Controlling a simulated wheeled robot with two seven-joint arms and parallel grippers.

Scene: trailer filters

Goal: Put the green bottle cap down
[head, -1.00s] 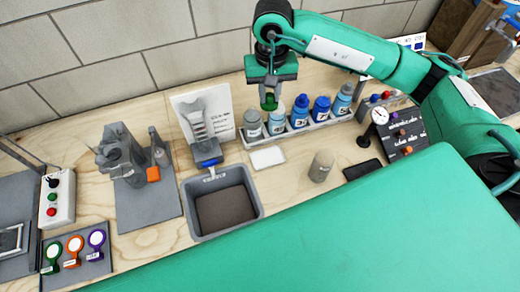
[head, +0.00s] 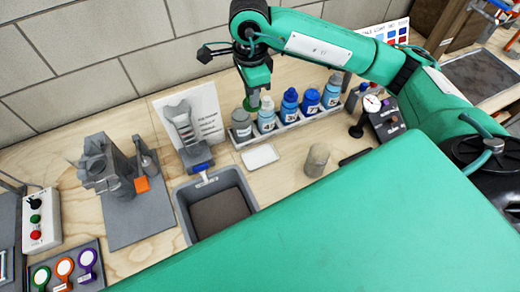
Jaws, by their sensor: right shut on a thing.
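My right gripper (head: 257,97) hangs from the green arm at the top of the view, pointing down. It is shut on the green bottle cap (head: 267,103), which shows at its lower end, right at the top of a light blue bottle (head: 266,121). I cannot tell whether the cap touches that bottle. A grey bottle (head: 241,124) stands just to the left, in the same row. My left gripper is not in view.
Several blue bottles stand in the white rack (head: 290,128). A white tray (head: 260,156) and a grey cylinder (head: 317,160) stand in front of it. A grey bin (head: 183,208) is at the lower left. Bare wood lies between them.

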